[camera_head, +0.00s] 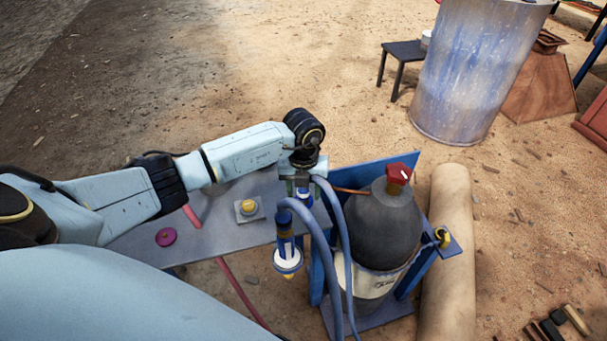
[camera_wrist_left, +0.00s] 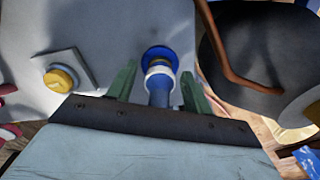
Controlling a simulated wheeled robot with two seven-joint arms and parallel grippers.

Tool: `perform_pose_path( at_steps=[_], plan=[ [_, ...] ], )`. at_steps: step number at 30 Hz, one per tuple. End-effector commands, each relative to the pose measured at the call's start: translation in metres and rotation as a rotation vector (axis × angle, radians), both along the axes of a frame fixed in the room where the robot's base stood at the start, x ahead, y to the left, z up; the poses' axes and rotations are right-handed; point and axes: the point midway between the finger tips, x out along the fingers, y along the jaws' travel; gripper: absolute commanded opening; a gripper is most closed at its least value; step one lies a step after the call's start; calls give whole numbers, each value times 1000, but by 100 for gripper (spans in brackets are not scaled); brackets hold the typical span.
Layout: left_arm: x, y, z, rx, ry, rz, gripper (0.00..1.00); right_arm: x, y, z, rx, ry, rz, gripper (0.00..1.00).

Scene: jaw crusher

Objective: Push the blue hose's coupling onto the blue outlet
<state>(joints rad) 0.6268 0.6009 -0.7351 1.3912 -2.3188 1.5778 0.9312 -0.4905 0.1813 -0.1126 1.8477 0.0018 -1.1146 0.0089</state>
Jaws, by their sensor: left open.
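My left gripper (camera_head: 304,186) is over the right end of the grey bench. In the left wrist view its green fingers (camera_wrist_left: 160,88) are open, one on each side of a blue coupling with a white ring (camera_wrist_left: 159,73), with a gap to each finger. A round blue part, perhaps the blue outlet (camera_wrist_left: 158,53), shows just beyond the ring. I cannot tell whether the coupling is seated on it. One blue hose (camera_head: 345,235) arches down from beside the gripper. A second blue hose (camera_head: 320,245) ends in a blue-and-white fitting (camera_head: 288,258) nearer me. My right gripper is out of view.
A dark grey tank (camera_head: 382,232) with a red knob (camera_head: 398,174) stands close right of the gripper in a blue frame (camera_head: 390,165). The bench (camera_head: 215,236) carries a yellow button (camera_head: 248,207) and a magenta disc (camera_head: 166,237). A copper-coloured pipe (camera_wrist_left: 232,60) runs near the gripper.

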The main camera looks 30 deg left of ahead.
Motion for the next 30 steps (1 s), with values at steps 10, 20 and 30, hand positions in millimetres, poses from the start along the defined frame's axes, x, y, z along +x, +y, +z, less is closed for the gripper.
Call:
perform_pose_path(
  at_steps=[10, 20, 30],
  plan=[
    [1, 0, 60, 1, -4, -2, 50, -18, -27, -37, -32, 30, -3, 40],
    [1, 0, 117, 0, -3, 0, 50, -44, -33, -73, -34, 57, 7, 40],
    [0, 0, 134, 0, 0, 0, 50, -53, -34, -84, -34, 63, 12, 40]
  ],
)
